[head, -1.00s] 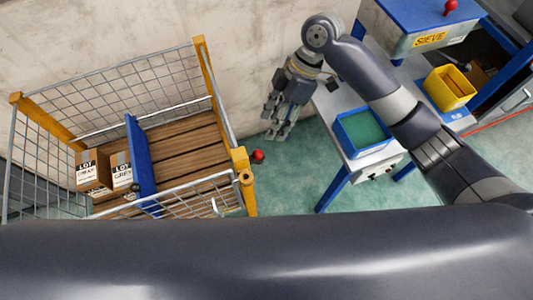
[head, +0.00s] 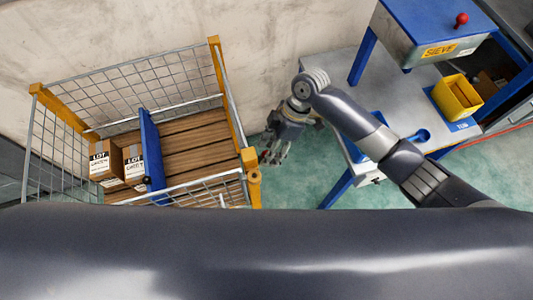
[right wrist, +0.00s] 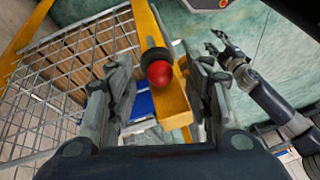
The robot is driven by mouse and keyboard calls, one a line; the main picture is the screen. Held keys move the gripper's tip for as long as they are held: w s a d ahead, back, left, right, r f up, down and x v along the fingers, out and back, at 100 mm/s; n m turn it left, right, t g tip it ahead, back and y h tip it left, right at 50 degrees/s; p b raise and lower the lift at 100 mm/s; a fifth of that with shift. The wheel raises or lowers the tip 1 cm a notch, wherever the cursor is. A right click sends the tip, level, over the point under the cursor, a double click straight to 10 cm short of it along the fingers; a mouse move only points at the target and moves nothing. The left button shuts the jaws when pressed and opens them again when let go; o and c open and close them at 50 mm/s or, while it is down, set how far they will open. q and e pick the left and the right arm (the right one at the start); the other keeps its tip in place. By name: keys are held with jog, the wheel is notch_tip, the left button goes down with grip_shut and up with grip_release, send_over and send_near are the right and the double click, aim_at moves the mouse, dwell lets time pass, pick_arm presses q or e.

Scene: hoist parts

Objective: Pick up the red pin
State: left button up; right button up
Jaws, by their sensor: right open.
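The red pin (right wrist: 159,73) shows in the right wrist view as a round red knob with a black collar, beside the yellow post (right wrist: 172,100) of the mesh cage. My right gripper (right wrist: 155,75) is open, with one finger on each side of the knob in that view. I cannot tell whether a finger touches it. In the head view my right gripper (head: 271,157) points down just right of the cage's yellow corner post (head: 252,175), and the red knob is not visible there. My left gripper (right wrist: 222,45) shows at the upper right of the wrist view; its opening is unclear.
The mesh cage (head: 232,90) holds lot boxes (head: 105,163), a blue divider (head: 152,150) and wooden slats. On the right are a grey table (head: 330,62), a yellow bin (head: 457,97) and a sieve box (head: 425,30) with another red knob (head: 462,18). Green floor shows between.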

grip_shut()
jog(key=shift+r, duration=0.1)
notch_tip(320, 180, up, 10)
jog(key=b, duration=0.2)
dwell(0.4)
